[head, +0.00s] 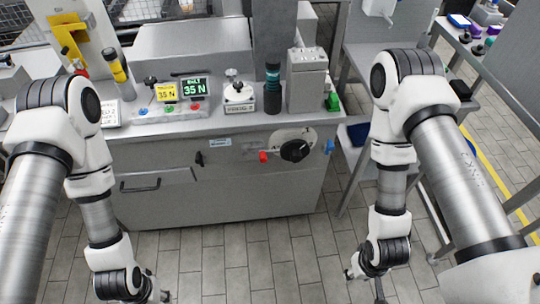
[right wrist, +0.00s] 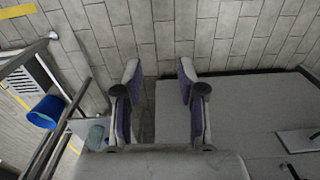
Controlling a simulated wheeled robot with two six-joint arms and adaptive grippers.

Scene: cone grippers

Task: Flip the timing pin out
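On the grey cabinet's front, a pale plate (head: 312,136) carries a black round knob (head: 295,150), a red tab (head: 263,156) at its left and a blue tab (head: 329,146) at its right. I cannot tell which of these parts is the timing pin. My left gripper (head: 160,296) hangs low at the bottom left, apart from the cabinet; its fingers are too cut off to read. My right gripper (head: 366,286) hangs low in front of the floor, right of the knob and apart from it. In the right wrist view it is open and empty (right wrist: 159,75).
The cabinet (head: 230,190) has a drawer with a black handle (head: 140,185). Its top holds two displays (head: 180,90), a dark bottle (head: 272,88) and a grey block (head: 307,80). A side bench (head: 410,70) stands right. Tiled floor in front is clear.

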